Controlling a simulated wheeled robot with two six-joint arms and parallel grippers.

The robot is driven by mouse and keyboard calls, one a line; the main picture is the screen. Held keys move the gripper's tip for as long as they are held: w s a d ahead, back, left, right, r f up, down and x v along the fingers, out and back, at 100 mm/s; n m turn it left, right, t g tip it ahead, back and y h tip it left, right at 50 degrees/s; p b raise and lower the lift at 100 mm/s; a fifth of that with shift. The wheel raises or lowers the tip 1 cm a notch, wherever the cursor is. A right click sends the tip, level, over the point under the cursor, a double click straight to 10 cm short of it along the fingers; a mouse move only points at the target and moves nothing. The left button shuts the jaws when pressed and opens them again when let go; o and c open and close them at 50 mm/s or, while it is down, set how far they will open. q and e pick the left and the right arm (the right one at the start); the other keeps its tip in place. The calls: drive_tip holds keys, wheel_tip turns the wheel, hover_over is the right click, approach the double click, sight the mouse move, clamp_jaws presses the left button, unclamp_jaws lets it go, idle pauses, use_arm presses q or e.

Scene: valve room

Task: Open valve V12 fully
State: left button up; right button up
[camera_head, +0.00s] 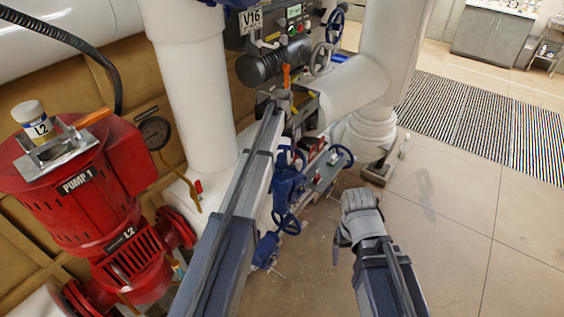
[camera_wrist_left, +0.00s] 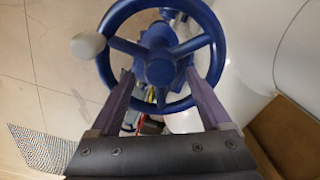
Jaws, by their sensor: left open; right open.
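A blue spoked handwheel (camera_wrist_left: 160,68) with a pale knob (camera_wrist_left: 88,46) on its rim fills the upper left wrist view. My left gripper (camera_wrist_left: 159,78) is open, with its two fingers on either side of the wheel's hub, overlapping the lower rim. Whether they touch it I cannot tell. In the head view my left gripper (camera_head: 282,98) is at the far end of the arm, by the piping. I cannot read a V12 label on any valve. My right gripper (camera_head: 358,207) is open and empty, above bare floor.
Several blue valves (camera_head: 290,185) stand just right of my left arm. White pipes (camera_head: 190,80) rise behind.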

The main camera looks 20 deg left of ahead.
sight(282, 166)
use_arm(q)
wheel_tip(282, 166, down, 3)
drive_tip(key=shift+r+b, duration=0.15)
drive_tip(key=shift+b, duration=0.65)
drive_tip(key=shift+r, duration=0.1)
use_arm(e)
wheel_tip(282, 166, down, 2)
drive_tip(key=shift+f, duration=0.25)
use_arm(q)
clamp_jaws()
